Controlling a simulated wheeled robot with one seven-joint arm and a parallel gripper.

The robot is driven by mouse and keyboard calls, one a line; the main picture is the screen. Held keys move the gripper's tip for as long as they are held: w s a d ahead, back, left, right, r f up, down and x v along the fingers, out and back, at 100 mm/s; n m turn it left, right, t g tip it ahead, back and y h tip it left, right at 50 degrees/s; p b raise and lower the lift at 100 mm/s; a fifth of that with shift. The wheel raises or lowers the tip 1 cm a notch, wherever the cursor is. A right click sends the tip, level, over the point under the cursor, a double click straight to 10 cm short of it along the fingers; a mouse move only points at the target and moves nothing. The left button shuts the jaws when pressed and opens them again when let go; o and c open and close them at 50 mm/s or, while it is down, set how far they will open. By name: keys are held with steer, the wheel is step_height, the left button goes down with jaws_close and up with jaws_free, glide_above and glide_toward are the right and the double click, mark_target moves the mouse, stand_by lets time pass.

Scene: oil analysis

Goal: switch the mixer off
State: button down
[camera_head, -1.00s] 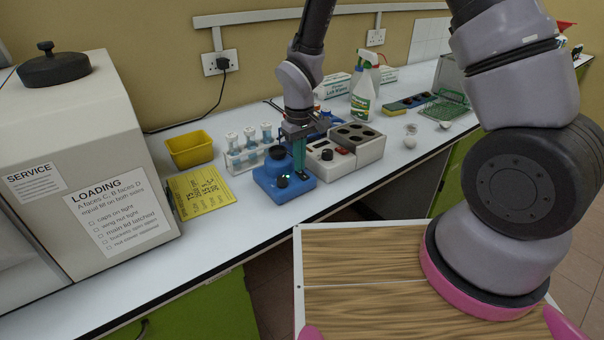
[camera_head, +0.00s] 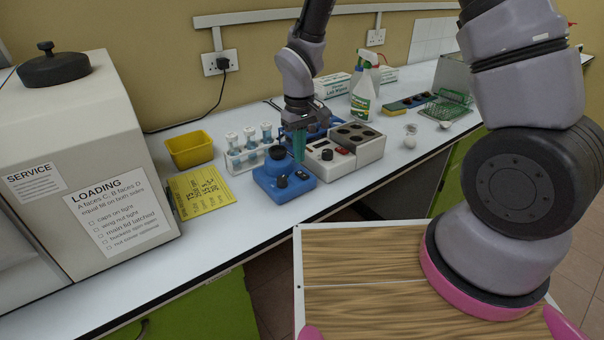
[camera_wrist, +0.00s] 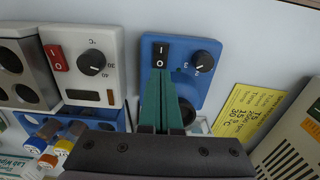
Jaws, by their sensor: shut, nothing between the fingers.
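The mixer (camera_head: 268,186) is a blue box with a black round cup head (camera_head: 277,152) and a black knob (camera_head: 282,181), standing on the bench. In the wrist view the mixer (camera_wrist: 213,32) shows a black rocker switch (camera_wrist: 161,55) marked I and O beside its numbered knob (camera_wrist: 204,60). I cannot tell which side of the rocker is pressed. My gripper (camera_head: 299,161) is shut and empty, pointing down above the mixer's switch side. In the wrist view the green fingertips (camera_wrist: 161,71) lie just below the O end of the switch; contact is not clear.
A grey heater block (camera_head: 345,150) with a red switch stands close to the right of the mixer. A tube rack (camera_head: 243,158), yellow card (camera_head: 201,190) and yellow tub (camera_head: 190,150) are to the left. A spray bottle (camera_head: 363,95) stands behind.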

steer(key=shift+r, duration=1.85)
steer(key=shift+r, duration=0.1)
step_height(320, 180, up, 7)
steer(key=m, duration=0.2)
glide_above(300, 172)
steer(key=w+d, duration=0.2)
steer(key=d, duration=0.2)
steer(key=s+d+r+m+t+y, duration=0.1)
steer(key=s+d+r+m+t, duration=0.15)
steer(key=d+r, duration=0.6)
steer(key=s+d+r+m+t, duration=0.2)
steer(key=s+d+r+m, duration=0.1)
steer(key=s+d+r, duration=0.2)
steer(key=s+d+r+m+t+y, duration=0.1)
steer(key=s+d+r, duration=0.4)
steer(key=r, duration=0.5)
steer(key=shift+s+m+t, duration=0.85)
steer(key=shift+m, duration=0.4)
steer(key=shift+d, duration=0.1)
